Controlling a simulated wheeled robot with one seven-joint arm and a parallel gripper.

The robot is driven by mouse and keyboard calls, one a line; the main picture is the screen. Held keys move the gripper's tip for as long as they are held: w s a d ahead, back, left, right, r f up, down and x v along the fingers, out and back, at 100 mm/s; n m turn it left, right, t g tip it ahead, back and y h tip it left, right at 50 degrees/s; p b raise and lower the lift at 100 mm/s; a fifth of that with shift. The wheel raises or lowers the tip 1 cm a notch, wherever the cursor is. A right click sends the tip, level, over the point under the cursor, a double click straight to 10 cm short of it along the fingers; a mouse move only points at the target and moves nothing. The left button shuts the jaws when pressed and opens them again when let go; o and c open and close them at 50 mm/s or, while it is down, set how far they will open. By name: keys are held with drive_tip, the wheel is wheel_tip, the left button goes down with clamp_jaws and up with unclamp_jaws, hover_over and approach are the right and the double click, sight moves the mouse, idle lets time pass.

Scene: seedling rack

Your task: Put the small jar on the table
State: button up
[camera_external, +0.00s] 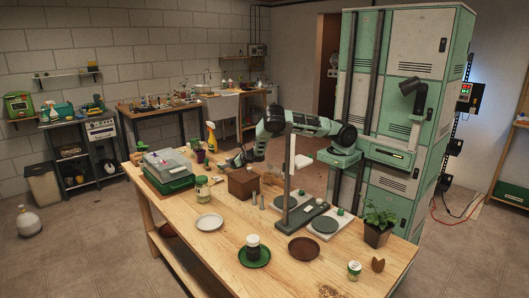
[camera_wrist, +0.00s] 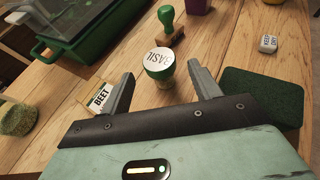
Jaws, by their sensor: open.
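A small round jar (camera_wrist: 159,62) with a white lid lettered BASIL and a green body stands on the wooden table (camera_wrist: 225,38) in the wrist view. My gripper (camera_wrist: 162,74) is open, its two fingers to either side below the jar in the picture; the gap to it is hard to judge. The BASIL jar cannot be made out there. Another small jar (camera_external: 354,270) stands at the table's front right corner.
A green-handled stamp (camera_wrist: 170,28) stands just behind the BASIL jar. A BEET packet (camera_wrist: 100,97) lies by the left finger, a dark green mat (camera_wrist: 262,96) by the right. A clear-lidded green case (camera_external: 168,170), brown box (camera_external: 243,183) and larger jar (camera_external: 202,190) stand nearby.

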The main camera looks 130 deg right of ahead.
drive_tip(key=v, duration=0.7)
drive_tip(key=shift+b, duration=0.35)
